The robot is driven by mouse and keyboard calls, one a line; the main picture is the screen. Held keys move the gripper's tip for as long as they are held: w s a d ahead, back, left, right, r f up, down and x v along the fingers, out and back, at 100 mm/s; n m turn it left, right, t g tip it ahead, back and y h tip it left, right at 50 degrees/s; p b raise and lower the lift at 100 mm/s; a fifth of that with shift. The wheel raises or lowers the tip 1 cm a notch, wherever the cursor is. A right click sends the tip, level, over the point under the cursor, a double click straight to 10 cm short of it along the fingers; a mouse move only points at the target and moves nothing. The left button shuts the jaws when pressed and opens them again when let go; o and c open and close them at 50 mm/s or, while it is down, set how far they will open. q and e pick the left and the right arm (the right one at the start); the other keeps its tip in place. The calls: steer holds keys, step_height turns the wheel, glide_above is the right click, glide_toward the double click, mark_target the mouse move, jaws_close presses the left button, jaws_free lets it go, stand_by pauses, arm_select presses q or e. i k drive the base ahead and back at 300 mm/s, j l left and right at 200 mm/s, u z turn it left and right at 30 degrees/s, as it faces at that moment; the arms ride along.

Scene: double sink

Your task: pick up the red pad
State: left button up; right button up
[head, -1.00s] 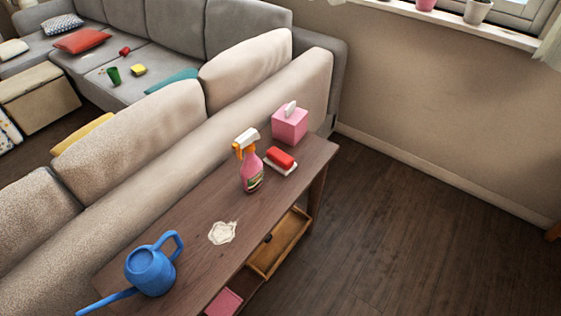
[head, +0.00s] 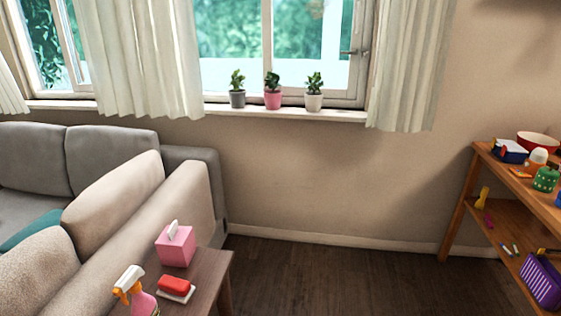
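The red pad (head: 175,285) lies on a small white dish (head: 178,297) on the wooden console table (head: 212,270) at the lower left of the head view. A pink tissue box (head: 175,247) stands just behind it. A pink spray bottle (head: 140,298) with an orange and white head stands to its left, cut off by the lower edge. Neither of my grippers is in view.
A sofa (head: 150,215) stands against the table's left side. A wooden shelf (head: 487,180) with several items stands at the right. The dark floor (head: 340,275) between them is clear. Three potted plants (head: 272,92) stand on the windowsill.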

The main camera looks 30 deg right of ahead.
mark_target(174, 289)
steer(key=i+l+u, duration=0.1)
steer(key=u, duration=0.7)
steer(key=i+l+u, duration=0.2)
steer(key=l+u, duration=0.3)
steer(key=l, duration=0.3)
steer(key=l+u, duration=0.45)
steer(key=l, duration=0.4)
